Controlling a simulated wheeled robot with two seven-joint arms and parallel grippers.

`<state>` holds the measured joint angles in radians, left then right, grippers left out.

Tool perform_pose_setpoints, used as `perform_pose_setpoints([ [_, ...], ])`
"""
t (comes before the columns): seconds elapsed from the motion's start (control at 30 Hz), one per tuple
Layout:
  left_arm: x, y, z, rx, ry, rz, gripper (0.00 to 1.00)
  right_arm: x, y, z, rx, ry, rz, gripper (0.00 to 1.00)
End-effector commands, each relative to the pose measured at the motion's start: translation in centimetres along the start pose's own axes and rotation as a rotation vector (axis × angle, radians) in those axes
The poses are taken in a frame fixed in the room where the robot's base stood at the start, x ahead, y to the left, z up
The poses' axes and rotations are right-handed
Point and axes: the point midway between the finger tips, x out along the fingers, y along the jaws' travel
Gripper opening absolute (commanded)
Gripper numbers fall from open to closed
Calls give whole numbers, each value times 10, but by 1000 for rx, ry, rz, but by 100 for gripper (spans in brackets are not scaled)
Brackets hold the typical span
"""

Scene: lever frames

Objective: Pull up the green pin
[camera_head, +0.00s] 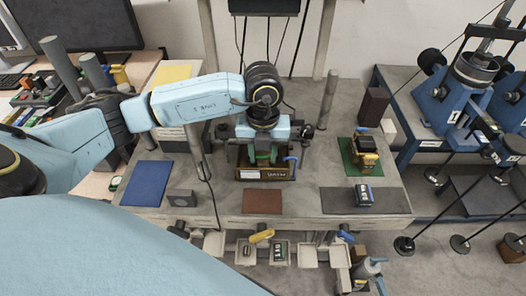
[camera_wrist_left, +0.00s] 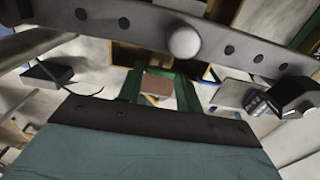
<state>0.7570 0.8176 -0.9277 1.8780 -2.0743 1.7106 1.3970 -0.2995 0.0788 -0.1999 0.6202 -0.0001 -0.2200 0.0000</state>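My left gripper (camera_head: 262,150) is at the middle of the grey workbench, pointing down over a small brown box (camera_head: 262,173) with a white label. Green upright parts (camera_head: 273,156) show between the gripper body and the box. In the left wrist view two green strips (camera_wrist_left: 187,94) stand apart, with a reddish-brown patch visible between them. I cannot tell whether these are the pin, its frame or the gripper's fingers. The fingertips cannot be made out clearly. My right gripper is not in view.
The bench (camera_head: 228,201) carries a blue mat (camera_head: 147,184), a brown mat (camera_head: 262,202), a dark mat (camera_head: 335,201) and a green mat (camera_head: 348,154) with a yellow-black block (camera_head: 366,157). Posts (camera_head: 328,99) rise behind. Blue machines (camera_head: 440,108) stand at right.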

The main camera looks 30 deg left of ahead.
Motion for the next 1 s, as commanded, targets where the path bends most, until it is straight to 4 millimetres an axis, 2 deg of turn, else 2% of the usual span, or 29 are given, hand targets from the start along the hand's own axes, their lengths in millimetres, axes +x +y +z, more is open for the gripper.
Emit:
perform_pose_setpoints([
  [0.03,0,0,0,0,0,0,28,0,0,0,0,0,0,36],
  [0.27,0,0,0,0,0,0,0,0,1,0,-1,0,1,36],
  [0.37,-1,0,0,0,0,-1,0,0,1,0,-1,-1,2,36],
  [0.57,-18,0,0,0,0,-3,0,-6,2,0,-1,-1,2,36],
  [0.77,-18,0,1,-1,-2,-3,0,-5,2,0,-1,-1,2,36],
  [0.8,-18,0,1,-1,-2,-4,35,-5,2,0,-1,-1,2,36],
  [0.93,-18,0,1,-1,-2,-3,52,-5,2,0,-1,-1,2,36],
  [1.0,-17,0,1,-1,-1,-3,55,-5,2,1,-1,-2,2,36],
])
